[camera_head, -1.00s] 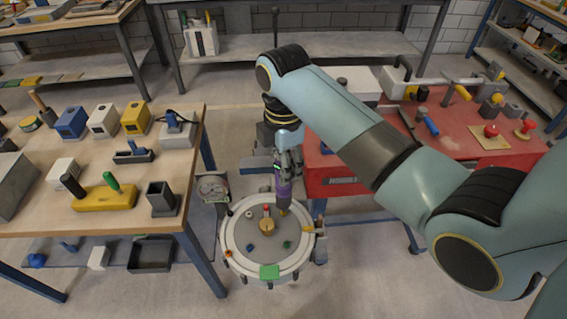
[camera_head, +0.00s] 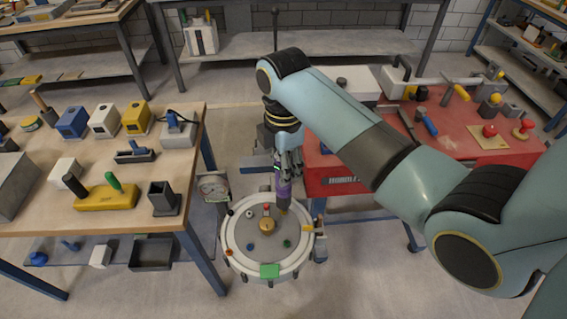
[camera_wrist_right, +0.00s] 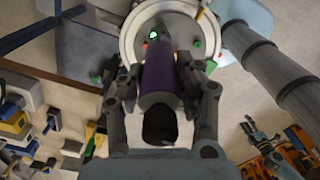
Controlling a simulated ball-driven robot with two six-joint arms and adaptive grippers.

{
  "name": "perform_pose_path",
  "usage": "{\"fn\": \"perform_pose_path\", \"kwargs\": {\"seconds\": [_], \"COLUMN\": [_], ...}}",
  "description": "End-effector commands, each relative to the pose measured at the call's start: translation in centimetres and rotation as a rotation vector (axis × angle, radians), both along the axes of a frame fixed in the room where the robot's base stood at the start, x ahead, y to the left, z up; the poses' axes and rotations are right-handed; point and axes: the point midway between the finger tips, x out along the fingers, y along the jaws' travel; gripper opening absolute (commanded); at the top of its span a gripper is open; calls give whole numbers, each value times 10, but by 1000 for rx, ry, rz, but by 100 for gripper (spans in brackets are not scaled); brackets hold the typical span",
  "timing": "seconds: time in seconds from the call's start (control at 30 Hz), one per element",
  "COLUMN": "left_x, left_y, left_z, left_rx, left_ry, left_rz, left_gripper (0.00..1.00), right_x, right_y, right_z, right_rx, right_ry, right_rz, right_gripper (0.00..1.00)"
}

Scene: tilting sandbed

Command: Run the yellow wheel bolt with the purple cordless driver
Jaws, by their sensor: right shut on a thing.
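The purple cordless driver (camera_head: 284,190) is in my right gripper (camera_head: 288,163), which is shut on it. It points down over the right part of the round sandbed (camera_head: 233,262). In the right wrist view the driver (camera_wrist_right: 161,85) lies between both fingers of the gripper (camera_wrist_right: 160,90), with a green light showing near its far end. The yellow wheel bolt (camera_head: 284,212) seems to be the small yellow piece under the driver's tip; I cannot tell whether they touch.
On the sandbed are a brass-coloured knob (camera_head: 267,226), a green block (camera_head: 270,271) and several small coloured pieces. A dial gauge (camera_head: 213,187) stands at its left. A wooden bench (camera_head: 100,225) is to the left, a red bench (camera_head: 400,168) to the right.

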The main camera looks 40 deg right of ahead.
Motion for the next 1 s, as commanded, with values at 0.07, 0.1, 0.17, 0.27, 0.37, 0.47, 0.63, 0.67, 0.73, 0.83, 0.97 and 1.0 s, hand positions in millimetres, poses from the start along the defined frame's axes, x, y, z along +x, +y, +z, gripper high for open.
{"fn": "perform_pose_path", "kwargs": {"seconds": [0.07,0.1,0.17,0.27,0.37,0.47,0.63,0.67,0.73,0.83,0.97,1.0], "left_x": [0,0,0,0,0,0,0,0,0,0,0,0], "left_y": [0,0,0,0,0,0,0,0,0,0,0,0], "left_z": [0,0,0,0,0,0,0,0,0,0,0,0], "left_rx": [0,0,0,0,0,0,0,0,0,0,0,0], "left_ry": [0,0,0,0,0,-1,-1,-1,-1,-1,-1,-1], "left_rz": [0,0,0,0,0,0,0,0,0,0,0,0], "left_gripper": [47,47,47,47,47,47,47,47,47,47,47,47], "right_x": [1,1,1,1,1,1,1,1,1,1,1,1], "right_y": [0,0,0,0,0,0,0,0,0,0,0,0], "right_z": [1,0,0,-1,-2,-3,-5,-6,-7,-8,-9,-9], "right_rx": [0,0,0,0,0,0,0,0,0,0,0,1], "right_ry": [-2,-2,-2,-1,-1,-2,-2,-2,-2,-2,-2,-2], "right_rz": [0,0,0,0,0,0,0,0,0,0,0,0], "right_gripper": [0,0,0,0,0,0,0,0,0,0,0,0]}}
